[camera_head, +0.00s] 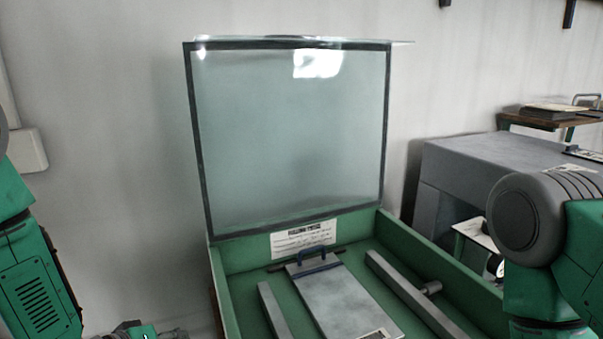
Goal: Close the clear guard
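The clear guard (290,140) is a see-through panel in a dark frame. It stands upright and open at the back edge of a green tray (226,290). A clear strip runs along its top edge and sticks out to the right. Inside the tray lie a grey plate (345,296) with a blue handle and two grey bars, one on each side of it. My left arm enters at the left edge, and only a small part near its gripper (146,331) shows at the bottom. My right arm is at the right edge; its gripper is out of view. Neither arm touches the guard.
A large grey box-shaped machine (490,165) stands behind the tray on the right. A table (550,121) with a dark flat item is farther back. A plain wall is behind the guard. The space in front of the guard, above the tray, is clear.

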